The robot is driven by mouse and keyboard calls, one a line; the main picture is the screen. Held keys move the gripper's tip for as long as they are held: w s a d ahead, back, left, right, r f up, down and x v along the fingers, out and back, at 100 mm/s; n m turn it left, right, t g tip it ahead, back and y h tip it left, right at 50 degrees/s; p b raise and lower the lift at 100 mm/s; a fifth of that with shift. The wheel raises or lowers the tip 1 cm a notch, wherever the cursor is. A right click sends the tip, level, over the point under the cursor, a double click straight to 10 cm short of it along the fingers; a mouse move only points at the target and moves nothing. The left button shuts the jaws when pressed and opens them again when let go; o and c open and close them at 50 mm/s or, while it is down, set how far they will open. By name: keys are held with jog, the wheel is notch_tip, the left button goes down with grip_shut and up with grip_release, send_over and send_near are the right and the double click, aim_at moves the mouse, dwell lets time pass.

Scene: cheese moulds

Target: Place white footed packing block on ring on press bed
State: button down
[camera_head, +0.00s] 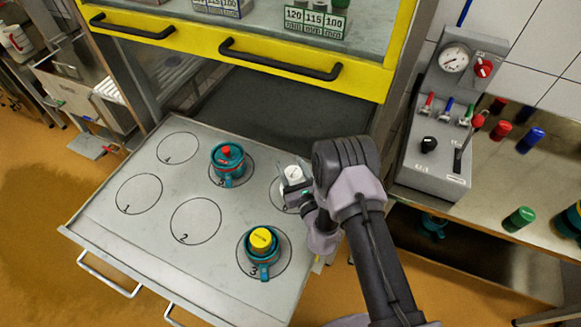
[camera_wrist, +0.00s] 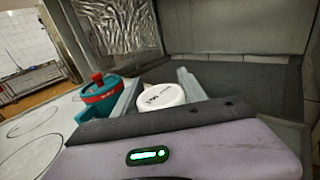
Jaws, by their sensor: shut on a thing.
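A white block (camera_head: 293,173) with a round top is between the jaws of my gripper (camera_head: 296,188), which is shut on it. It also shows in the wrist view (camera_wrist: 160,97), with a finger on each side; its lower part and any feet are hidden. It is over or on the right-hand back ring of the grey press bed (camera_head: 130,235); I cannot tell whether it touches the bed. My arm and gripper hide most of that ring and its number.
A teal mould with a red knob (camera_head: 228,160) stands close to the left on the middle back ring. A teal mould with a yellow top (camera_head: 263,243) stands on ring 3. Rings 1, 2 and 4 are empty. A grey control box (camera_head: 430,150) stands to the right.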

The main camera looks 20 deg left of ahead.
jog(key=shift+f, duration=0.1)
jog(key=c, duration=0.6)
grip_release()
jog(key=shift+c, duration=0.2)
